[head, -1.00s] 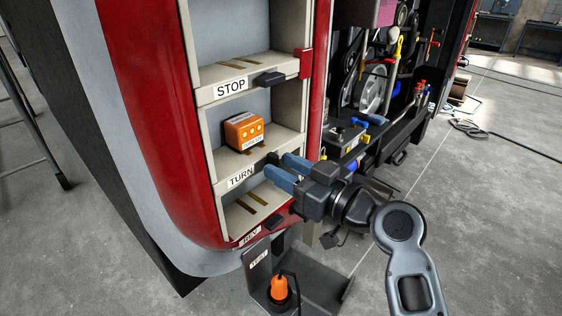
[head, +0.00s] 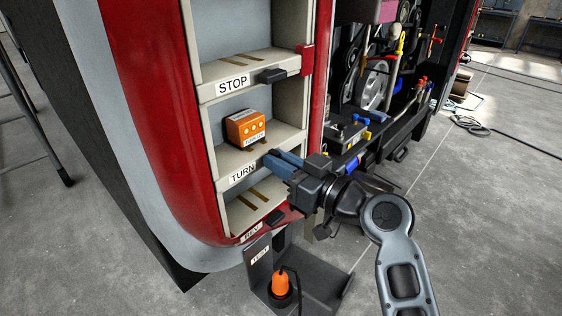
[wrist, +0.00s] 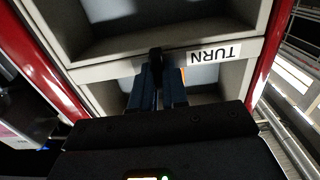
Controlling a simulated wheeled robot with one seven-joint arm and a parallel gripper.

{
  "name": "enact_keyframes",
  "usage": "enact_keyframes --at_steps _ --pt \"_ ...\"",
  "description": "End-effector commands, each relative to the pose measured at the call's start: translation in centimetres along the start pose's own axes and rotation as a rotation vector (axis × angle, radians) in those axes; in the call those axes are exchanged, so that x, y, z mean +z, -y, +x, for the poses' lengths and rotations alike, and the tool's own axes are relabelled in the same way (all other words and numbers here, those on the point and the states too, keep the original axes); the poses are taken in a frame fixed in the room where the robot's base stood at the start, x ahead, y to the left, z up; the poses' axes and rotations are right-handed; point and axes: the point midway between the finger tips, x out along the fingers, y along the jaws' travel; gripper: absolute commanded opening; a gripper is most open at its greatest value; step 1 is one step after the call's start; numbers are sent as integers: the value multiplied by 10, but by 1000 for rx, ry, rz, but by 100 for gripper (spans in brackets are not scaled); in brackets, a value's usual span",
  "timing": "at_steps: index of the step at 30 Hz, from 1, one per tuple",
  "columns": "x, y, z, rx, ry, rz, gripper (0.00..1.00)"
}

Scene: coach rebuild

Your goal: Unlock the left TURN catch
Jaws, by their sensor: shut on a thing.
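The TURN bay (head: 220,157) is the middle compartment of the red and white panel, with a TURN label (head: 243,172) on its front edge. An orange box (head: 245,127) sits inside it. My gripper (head: 272,160) reaches from the right to that edge, just right of the label. In the wrist view its blue fingers (wrist: 160,75) are closed together on the small black TURN catch (wrist: 155,54), beside the upside-down TURN label (wrist: 214,54). In the head view the fingers hide most of the catch.
Above is a STOP bay with its own black catch (head: 271,75); below is a REV bay with a catch (head: 274,217). A dark TEST stand (head: 258,262) with an orange lamp (head: 280,284) stands under my gripper. Machinery with pulleys (head: 373,88) lies to the right.

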Motion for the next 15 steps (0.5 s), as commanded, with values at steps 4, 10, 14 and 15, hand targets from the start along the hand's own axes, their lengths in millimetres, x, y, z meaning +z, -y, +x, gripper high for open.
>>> enact_keyframes --at_steps 4,10,14,15 --pt "0 0 0 0 0 1 0" --pt "0 0 0 0 0 32 0" --pt "0 -1 0 1 0 88 0" --pt "0 -1 0 1 0 112 0"
